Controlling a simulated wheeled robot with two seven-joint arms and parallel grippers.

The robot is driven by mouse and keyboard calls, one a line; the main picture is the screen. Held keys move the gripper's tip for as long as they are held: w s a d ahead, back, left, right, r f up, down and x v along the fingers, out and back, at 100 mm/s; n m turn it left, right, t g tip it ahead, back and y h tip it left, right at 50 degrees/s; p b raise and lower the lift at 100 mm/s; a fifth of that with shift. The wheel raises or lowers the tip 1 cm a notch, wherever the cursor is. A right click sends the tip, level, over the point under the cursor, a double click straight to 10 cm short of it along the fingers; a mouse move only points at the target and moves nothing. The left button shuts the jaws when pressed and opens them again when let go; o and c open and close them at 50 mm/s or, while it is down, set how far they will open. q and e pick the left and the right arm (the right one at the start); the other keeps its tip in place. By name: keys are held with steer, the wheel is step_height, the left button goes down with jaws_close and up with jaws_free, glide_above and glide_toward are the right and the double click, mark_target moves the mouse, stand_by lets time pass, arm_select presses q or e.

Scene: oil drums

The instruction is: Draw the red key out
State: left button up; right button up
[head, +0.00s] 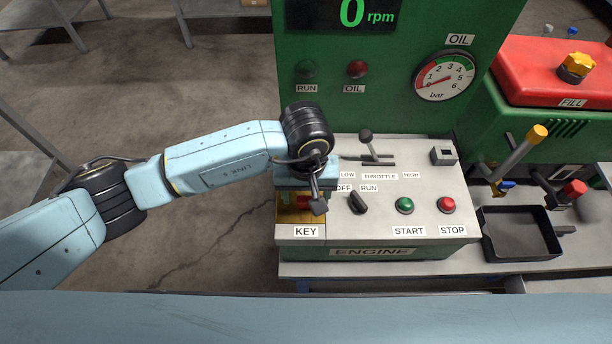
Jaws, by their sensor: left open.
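The red key (302,203) shows as a small red patch above the KEY label, at the left end of the engine panel (380,212). It sits over a yellow plate (287,215). My left gripper (308,205) is right above the key and hides most of it. Its jaws are open, with one dark finger showing on the key's right side. I cannot tell whether a finger touches the key. How deep the key sits in its lock is hidden. My right gripper is out of view.
The OFF/RUN switch (358,202) is close to the right of my gripper, with the throttle lever (368,143) behind it. START (405,205) and STOP (447,205) buttons are farther right. A black tray (488,247) and a red tank (550,75) stand at the right. The display reads 0 rpm.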

mark_target(306, 198)
arm_select(q)
steer(key=shift+f, duration=1.1)
steer(key=c, duration=1.1)
steer(key=shift+o, duration=0.2)
steer(key=shift+r, duration=0.1)
steer(key=shift+r, duration=0.95)
steer(key=shift+r+p, duration=1.25)
steer(key=shift+r, duration=1)
